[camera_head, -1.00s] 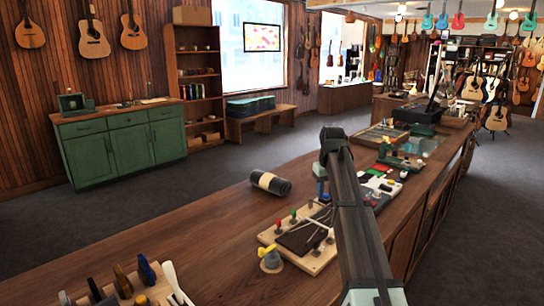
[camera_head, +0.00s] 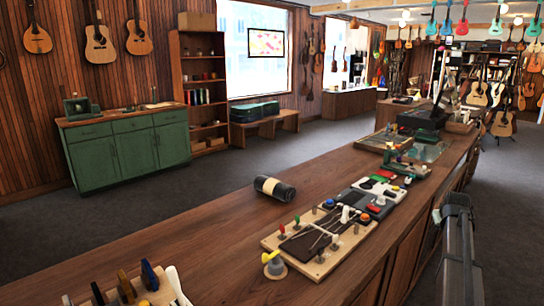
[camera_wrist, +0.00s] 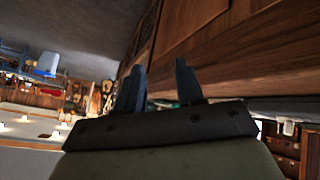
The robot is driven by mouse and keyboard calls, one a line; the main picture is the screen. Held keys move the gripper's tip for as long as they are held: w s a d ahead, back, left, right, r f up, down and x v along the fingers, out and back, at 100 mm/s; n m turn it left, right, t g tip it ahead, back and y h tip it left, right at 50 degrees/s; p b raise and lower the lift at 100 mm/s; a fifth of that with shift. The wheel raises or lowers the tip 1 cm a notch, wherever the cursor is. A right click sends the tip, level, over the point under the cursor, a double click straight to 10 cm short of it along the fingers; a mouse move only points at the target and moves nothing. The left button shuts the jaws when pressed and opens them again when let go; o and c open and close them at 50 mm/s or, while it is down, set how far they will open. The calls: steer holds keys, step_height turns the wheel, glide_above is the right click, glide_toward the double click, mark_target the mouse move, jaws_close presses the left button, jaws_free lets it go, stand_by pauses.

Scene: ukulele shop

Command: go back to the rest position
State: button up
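My gripper (camera_wrist: 160,66) shows in the wrist view with its two dark fingers apart and nothing between them. It hangs in the air beside the wooden counter side, which fills the upper right of that view. In the head view my arm stands at the right, over the floor just off the counter's right edge. The gripper's fingers cannot be made out there. The long wooden counter (camera_head: 215,245) runs from the lower left to the back right.
On the counter are a wooden board with pegs and cords (camera_head: 313,268), a dark roll with a pale band (camera_head: 275,189), a tool rack (camera_head: 153,297) and a yellow-topped knob (camera_head: 273,264). A green cabinet (camera_head: 125,150) stands at the left. Grey floor lies clear on both sides.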

steer(key=s+a+f+g+y, duration=0.15)
steer(key=s+a+f, duration=0.35)
steer(key=a+f, duration=0.6)
steer(key=s+a+f+g+y, duration=0.15)
steer(key=s+a+f, duration=0.45)
steer(key=f, duration=0.9)
steer(key=s+a+f+g+y, duration=0.1)
steer(key=s+a+f+g, duration=0.3)
steer(key=a+f, duration=0.7)
steer(key=s+a+f+g, duration=0.2)
steer(key=s+a+f, duration=0.3)
steer(key=s, duration=0.8)
steer(key=s+a+f+g, duration=0.2)
steer(key=s+a+f, duration=0.3)
steer(key=s, duration=0.9)
steer(key=s+a+f+n+g, duration=0.1)
steer(key=s+a+f+g, duration=0.2)
steer(key=s, duration=1)
steer(key=a+f, duration=0.3)
steer(key=f, duration=0.1)
steer(key=shift+s+f, duration=0.25)
steer(key=shift+s, duration=0.15)
steer(key=shift+a, duration=0.1)
